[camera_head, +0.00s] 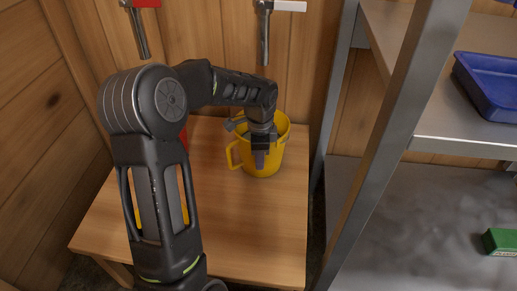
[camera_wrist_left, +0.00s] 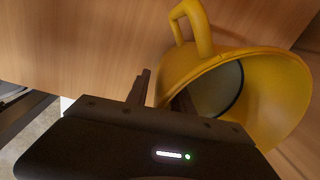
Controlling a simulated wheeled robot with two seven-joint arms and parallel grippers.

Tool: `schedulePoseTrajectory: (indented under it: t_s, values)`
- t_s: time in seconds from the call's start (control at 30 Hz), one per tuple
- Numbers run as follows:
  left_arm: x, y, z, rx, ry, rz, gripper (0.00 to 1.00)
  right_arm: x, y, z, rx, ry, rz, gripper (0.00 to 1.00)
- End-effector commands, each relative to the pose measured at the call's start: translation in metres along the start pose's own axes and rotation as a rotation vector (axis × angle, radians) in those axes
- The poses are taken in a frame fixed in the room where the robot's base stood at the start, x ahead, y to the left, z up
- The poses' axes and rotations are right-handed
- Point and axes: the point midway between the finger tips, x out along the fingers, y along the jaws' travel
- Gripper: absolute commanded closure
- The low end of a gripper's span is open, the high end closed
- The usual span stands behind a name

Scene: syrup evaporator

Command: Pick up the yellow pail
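The yellow pail (camera_head: 277,158) stands upright on the wooden table, its side handle toward the left. My left gripper (camera_head: 259,160) reaches down at the near side of the pail's rim. In the left wrist view the left gripper (camera_wrist_left: 161,98) has one finger outside the pail wall and the other at the inside of the mouth. The rim lies between the fingers, with a small gap at the outer finger. My right gripper is in neither view.
The wooden table (camera_head: 262,225) is clear in front of the pail. Red and yellow things are mostly hidden behind my left arm. A metal shelf post (camera_head: 385,145) stands right of the table; a blue tray (camera_head: 490,85) and a green box (camera_head: 498,241) rest on the shelves.

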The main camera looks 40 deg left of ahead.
Motion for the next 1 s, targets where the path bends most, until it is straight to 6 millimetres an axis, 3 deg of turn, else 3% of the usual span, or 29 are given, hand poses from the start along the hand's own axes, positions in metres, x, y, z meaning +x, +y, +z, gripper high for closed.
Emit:
schedulePoseTrajectory:
  t_s: [0.33, 0.67, 1.0]
  values:
    - [-0.0002, 0.0001, 0.0, 0.0, 0.0, 0.0, 0.72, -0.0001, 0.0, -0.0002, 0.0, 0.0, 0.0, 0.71]
    - [-0.0002, 0.0001, 0.0, 0.0, 0.0, 0.0, 0.99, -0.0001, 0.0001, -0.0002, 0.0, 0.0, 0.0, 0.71]
    - [-0.0002, 0.0001, 0.0001, 0.0, 0.0, 0.0, 1.0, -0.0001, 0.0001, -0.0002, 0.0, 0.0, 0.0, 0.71]
